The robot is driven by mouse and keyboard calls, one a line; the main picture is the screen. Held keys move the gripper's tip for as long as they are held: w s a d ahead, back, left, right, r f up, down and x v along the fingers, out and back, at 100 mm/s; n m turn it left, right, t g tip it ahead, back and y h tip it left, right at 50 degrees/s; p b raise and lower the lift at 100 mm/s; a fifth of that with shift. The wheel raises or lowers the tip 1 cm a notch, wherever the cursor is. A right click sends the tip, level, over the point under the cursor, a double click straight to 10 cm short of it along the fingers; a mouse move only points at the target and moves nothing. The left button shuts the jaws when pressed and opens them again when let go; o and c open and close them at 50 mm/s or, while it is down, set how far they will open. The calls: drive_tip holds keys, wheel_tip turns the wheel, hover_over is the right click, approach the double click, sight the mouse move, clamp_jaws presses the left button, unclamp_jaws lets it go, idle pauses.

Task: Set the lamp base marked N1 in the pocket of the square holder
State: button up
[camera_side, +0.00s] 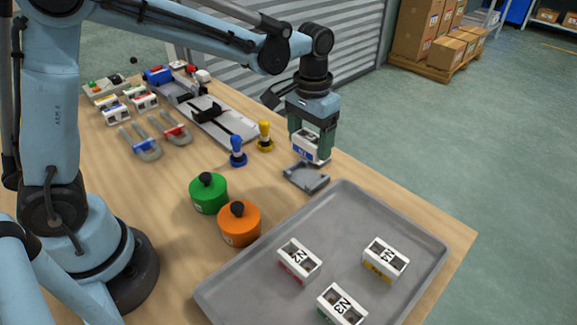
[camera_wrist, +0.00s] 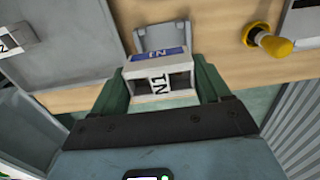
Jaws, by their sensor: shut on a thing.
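The lamp base N1 (camera_side: 304,149) is a white block with a blue band. It also shows in the wrist view (camera_wrist: 160,82), its N1 label facing the camera. My gripper (camera_side: 311,151) is shut on it, one green finger on each side, and holds it roughly level. The grey square holder (camera_side: 302,184) lies on the table just below the base in the side view. In the wrist view the holder (camera_wrist: 163,37) shows partly beyond the base, which hides the rest. The base appears above the holder; I cannot tell the exact gap.
A large grey tray (camera_side: 330,225) with bases N2 (camera_side: 299,260), N3 (camera_side: 341,305) and N4 (camera_side: 385,259) lies in front. Blue (camera_side: 237,151) and yellow (camera_side: 265,136) handled pieces stand behind left of the holder. Green (camera_side: 208,193) and orange (camera_side: 239,223) round pots stand left.

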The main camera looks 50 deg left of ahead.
drive_tip(key=shift+w+a+f, duration=0.1)
drive_tip(key=shift+a+f, duration=0.15)
drive_tip(key=shift+a, duration=0.1)
drive_tip(key=shift+f, duration=3.4)
drive_tip(key=shift+f, duration=0.1)
drive_tip(key=o, duration=1)
wheel_tip(320, 180, up, 12)
drive_tip(key=shift+r, duration=0.25)
drive_tip(key=s+a+t, duration=0.2)
drive_tip(key=s, duration=0.2)
drive_tip(key=s+a+t, duration=0.2)
drive_tip(key=s, duration=0.2)
drive_tip(key=s+a+t, duration=0.2)
drive_tip(key=s+t, duration=0.1)
drive_tip(key=s, duration=0.2)
